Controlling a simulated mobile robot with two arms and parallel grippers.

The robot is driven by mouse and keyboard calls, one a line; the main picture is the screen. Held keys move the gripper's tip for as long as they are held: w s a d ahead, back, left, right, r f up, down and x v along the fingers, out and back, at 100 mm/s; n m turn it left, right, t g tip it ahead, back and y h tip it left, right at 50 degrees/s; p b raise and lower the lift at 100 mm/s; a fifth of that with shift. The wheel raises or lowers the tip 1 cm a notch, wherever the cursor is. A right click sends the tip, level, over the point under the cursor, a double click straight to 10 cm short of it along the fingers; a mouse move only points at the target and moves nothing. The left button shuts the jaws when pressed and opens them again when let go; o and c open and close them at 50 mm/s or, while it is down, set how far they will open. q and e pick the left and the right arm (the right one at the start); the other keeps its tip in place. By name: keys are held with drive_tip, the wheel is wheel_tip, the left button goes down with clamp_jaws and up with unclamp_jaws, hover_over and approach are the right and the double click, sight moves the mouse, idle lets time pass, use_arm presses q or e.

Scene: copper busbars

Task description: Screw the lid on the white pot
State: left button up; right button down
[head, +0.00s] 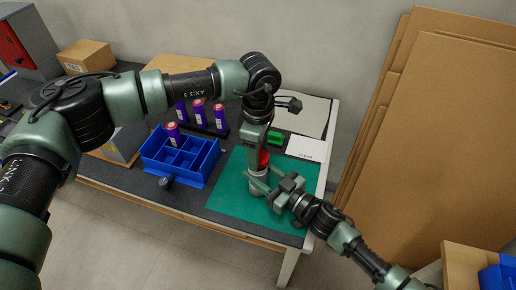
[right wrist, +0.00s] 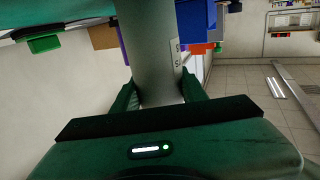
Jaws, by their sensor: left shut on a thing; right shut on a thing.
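The white pot (head: 257,185) looks pale grey and stands upright over the green mat (head: 226,196). A red lid (head: 263,158) is at the top of the pot; whether its thread is engaged cannot be seen. My left gripper (head: 262,150) points down from above and is shut on the lid, partly hiding it. My right gripper (head: 262,187) comes in from the lower right and is shut around the pot's side. In the right wrist view the pot (right wrist: 150,48) sits between both fingers of the right gripper (right wrist: 160,95), with a small printed label on it.
A blue divided bin (head: 182,160) holding one purple cylinder stands left of the mat. Several purple cylinders with red tops (head: 199,108) stand behind it. A green block (head: 275,137) and a white card (head: 306,148) lie behind the pot. Cardboard sheets (head: 430,130) lean at the right.

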sight(261, 175)
idle(0.3)
use_arm(q)
drive_tip(key=shift+f, duration=0.9)
drive_tip(key=shift+f, duration=0.55)
drive_tip(key=m, duration=0.5)
drive_tip(key=shift+m, duration=0.4)
drive_tip(key=m, duration=0.4)
drive_tip(key=shift+m, duration=0.3)
drive_tip(key=m, duration=1.2)
